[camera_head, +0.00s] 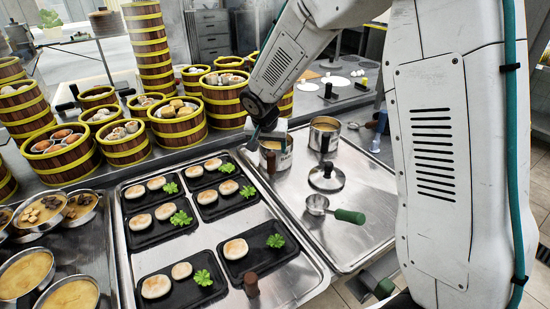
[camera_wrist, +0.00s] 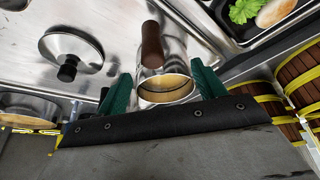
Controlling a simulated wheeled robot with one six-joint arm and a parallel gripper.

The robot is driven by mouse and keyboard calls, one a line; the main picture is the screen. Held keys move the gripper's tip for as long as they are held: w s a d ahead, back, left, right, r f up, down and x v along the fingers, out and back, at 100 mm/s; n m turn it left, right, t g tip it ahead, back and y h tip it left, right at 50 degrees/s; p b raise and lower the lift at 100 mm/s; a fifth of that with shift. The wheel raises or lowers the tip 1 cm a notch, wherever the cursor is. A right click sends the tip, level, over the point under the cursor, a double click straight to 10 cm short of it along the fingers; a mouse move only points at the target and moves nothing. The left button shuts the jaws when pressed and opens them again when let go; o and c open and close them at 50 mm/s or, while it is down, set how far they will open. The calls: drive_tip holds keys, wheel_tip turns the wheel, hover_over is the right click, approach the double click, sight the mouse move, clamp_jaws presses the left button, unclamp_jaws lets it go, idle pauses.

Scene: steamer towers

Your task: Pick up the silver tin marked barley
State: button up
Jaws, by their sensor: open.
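A silver tin (camera_head: 276,160) with a brown handle and light brown contents stands on the right metal tray, just below my gripper (camera_head: 268,136). In the wrist view the same silver tin (camera_wrist: 165,58) is between the two green fingers of my gripper (camera_wrist: 163,86), which are apart on either side of it. I cannot tell whether they touch it. A second silver tin (camera_head: 324,135) stands behind and to the right; it also shows at the left edge of the wrist view (camera_wrist: 30,105). I cannot read a barley marking on either tin.
A pot lid (camera_head: 326,178) and a green-handled ladle (camera_head: 320,205) lie on the metal tray (camera_head: 360,215) in front of the tins. Black plates of buns (camera_head: 272,245) are to the left. Several bamboo steamers (camera_head: 225,98) stand behind. The tray's right part is clear.

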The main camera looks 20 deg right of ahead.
drive_tip(key=x, duration=0.3)
drive_tip(key=shift+a, duration=0.1)
drive_tip(key=x, duration=0.5)
drive_tip(key=shift+s+d+f, duration=0.1)
drive_tip(key=shift+s+d, duration=0.15)
clamp_jaws()
